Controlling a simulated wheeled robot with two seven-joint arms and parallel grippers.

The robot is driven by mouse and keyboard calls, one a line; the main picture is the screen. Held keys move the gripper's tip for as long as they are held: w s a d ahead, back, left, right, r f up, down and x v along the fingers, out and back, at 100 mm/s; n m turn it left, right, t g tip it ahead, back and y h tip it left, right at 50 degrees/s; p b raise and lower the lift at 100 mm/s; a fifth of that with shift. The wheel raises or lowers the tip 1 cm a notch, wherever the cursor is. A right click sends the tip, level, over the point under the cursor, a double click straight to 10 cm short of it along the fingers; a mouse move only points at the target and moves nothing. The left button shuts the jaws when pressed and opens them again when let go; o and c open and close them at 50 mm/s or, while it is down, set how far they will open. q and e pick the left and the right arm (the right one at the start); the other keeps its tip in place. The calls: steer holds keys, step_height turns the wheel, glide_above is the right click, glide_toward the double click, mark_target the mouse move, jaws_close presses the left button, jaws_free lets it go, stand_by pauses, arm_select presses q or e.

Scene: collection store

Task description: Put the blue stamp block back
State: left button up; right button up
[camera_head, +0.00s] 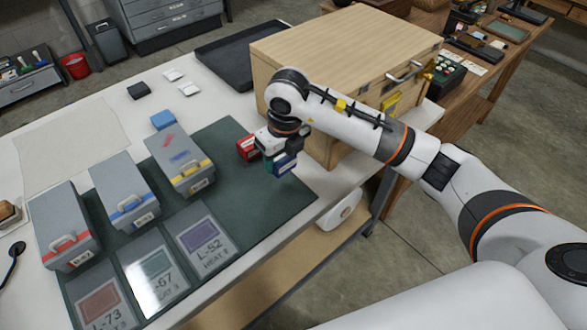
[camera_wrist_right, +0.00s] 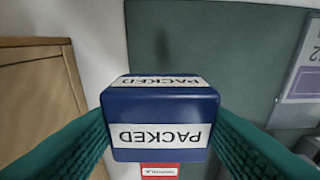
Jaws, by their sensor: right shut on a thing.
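The blue stamp block (camera_wrist_right: 160,106), with white PACKED labels on two faces, is between the teal fingers of my right gripper (camera_head: 281,164). The gripper is shut on it. In the head view the block is mostly hidden by the fingers, near the right edge of the dark green mat (camera_head: 240,200). I cannot tell its height above the mat. A red block (camera_head: 247,148) stands just left of the gripper; its white label also shows below the blue block in the right wrist view (camera_wrist_right: 159,170). My left gripper is not in view.
A wooden chest (camera_head: 335,50) stands close behind and right of the gripper. Grey boxes with red (camera_head: 62,225), blue (camera_head: 124,190) and yellow (camera_head: 180,160) trim stand on the left. A light blue item (camera_head: 163,120) lies behind them. The mat between boxes and gripper is clear.

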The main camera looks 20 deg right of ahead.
mark_target(282, 183)
steer(key=shift+f, duration=0.95)
step_height(282, 183, down, 4)
steer(key=shift+r+p, duration=0.1)
steer(key=shift+p, duration=0.45)
steer(key=shift+f, duration=0.25)
steer(key=o, duration=0.8)
